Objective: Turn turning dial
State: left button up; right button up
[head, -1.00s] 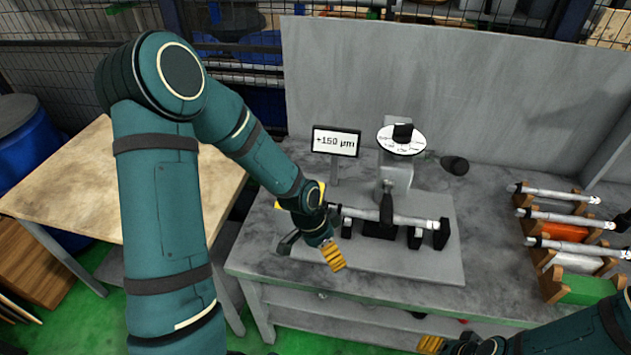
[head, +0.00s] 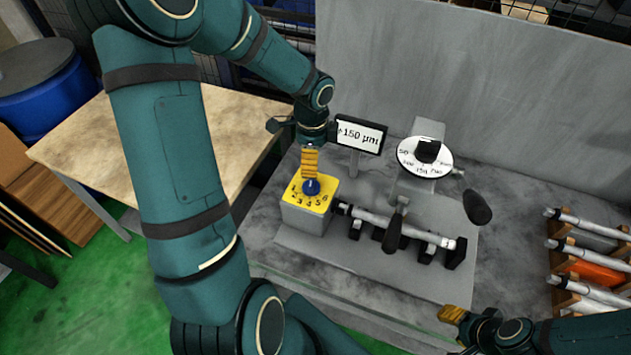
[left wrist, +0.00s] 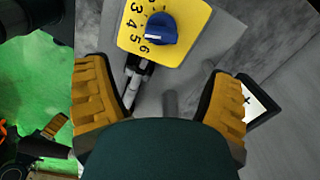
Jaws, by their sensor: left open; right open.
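The turning dial is a blue knob (head: 311,187) on a yellow plate (head: 324,198) with printed numbers, on top of a grey box at the left end of the grinder. In the left wrist view the blue knob (left wrist: 161,29) shows a white pointer mark and lies beyond my fingers, near the top edge. My left gripper (head: 310,163) hangs just above and behind the knob in the head view. Its yellow fingers (left wrist: 160,95) are spread with nothing between them. My right gripper (head: 452,314) is open and empty near the bench's front edge.
A display (head: 361,135) reading 150 µm stands close beside my left gripper. A white scale disc (head: 425,158) with a black knob and a dark handle (head: 477,207) are to the right. A shaft (head: 400,226) lies on supports. Racked shafts (head: 590,228) stand at right.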

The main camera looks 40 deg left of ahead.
aim_at(313, 180)
pick_arm(q)
notch_tip(313, 180, down, 11)
jog(key=shift+w+f+b, duration=0.1)
jog(key=shift+b, duration=0.6)
pick_arm(e)
jog(key=shift+w+f, duration=0.1)
jog(key=shift+f, duration=0.8)
pick_arm(q)
jog(key=c, duration=1.2)
